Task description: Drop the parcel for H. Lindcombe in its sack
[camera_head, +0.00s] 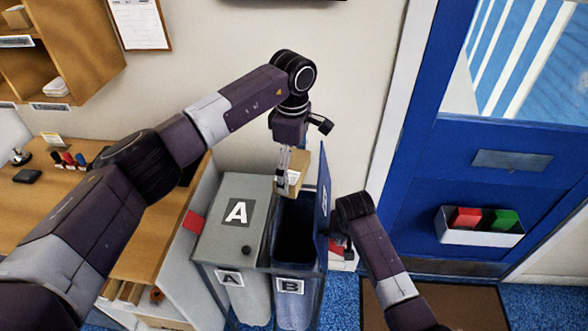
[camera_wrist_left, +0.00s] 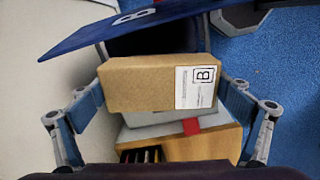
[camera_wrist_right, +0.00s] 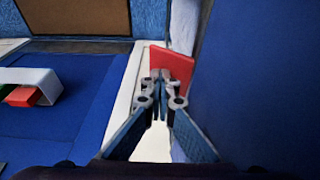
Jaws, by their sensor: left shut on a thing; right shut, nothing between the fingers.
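My left gripper (camera_head: 284,184) is shut on a brown carton parcel (camera_head: 299,168), held above the back of sack B (camera_head: 293,290). In the left wrist view the parcel (camera_wrist_left: 140,84) sits between both fingers, with a white label marked B; its small print is unreadable. Sack B's top is open and its dark inside shows. Its blue lid (camera_head: 323,200) stands upright at the right. Sack A's lid (camera_head: 232,215) is closed. My right gripper (camera_wrist_right: 160,82) is shut and empty, low beside the right side of the blue lid; in the head view its fingertips are mostly hidden.
A wooden desk (camera_head: 75,160) with stamps stands at the left. A blue door (camera_head: 480,185) with a white tray (camera_head: 482,232) of red and green blocks is at the right. A red piece (camera_wrist_right: 172,65) shows behind my right fingertips. A brown mat (camera_head: 470,305) lies on the blue floor.

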